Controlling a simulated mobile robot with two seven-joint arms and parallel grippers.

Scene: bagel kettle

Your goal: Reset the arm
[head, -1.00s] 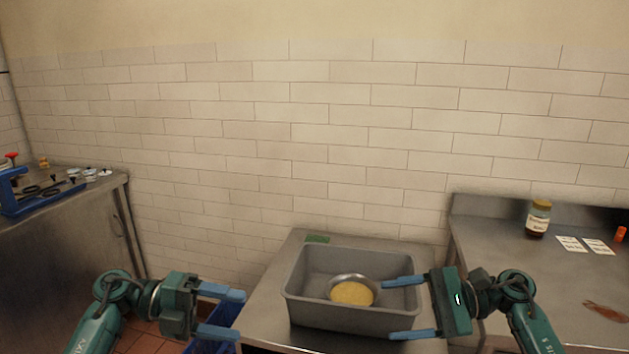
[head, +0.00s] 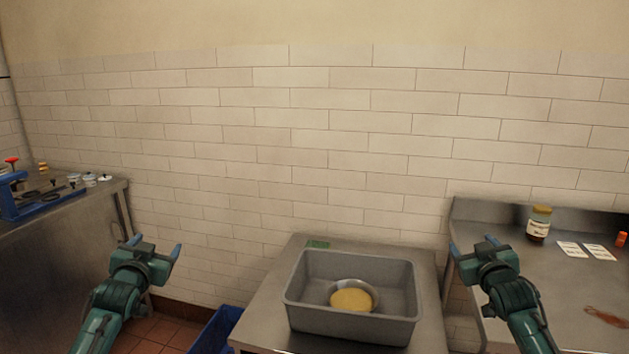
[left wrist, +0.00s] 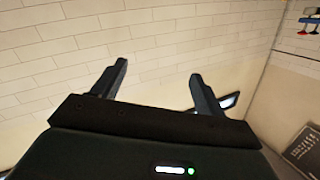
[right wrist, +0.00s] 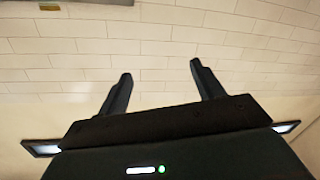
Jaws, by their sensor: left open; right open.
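My left gripper (head: 155,246) is open and empty, raised in front of the tiled wall left of the middle table, its fingers pointing up and away. In the left wrist view its two fingers (left wrist: 158,85) stand apart with only wall between them. My right gripper (head: 472,245) is open and empty, raised in front of the right counter's left end. In the right wrist view its fingers (right wrist: 160,85) are apart with nothing between them.
A grey bin (head: 352,327) holding a metal bowl with yellow contents (head: 351,299) stands on the middle steel table (head: 270,312). A jar (head: 539,222), white cards (head: 587,250) and an orange bottle (head: 621,239) are on the right counter. A blue crate (head: 217,330) is on the floor.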

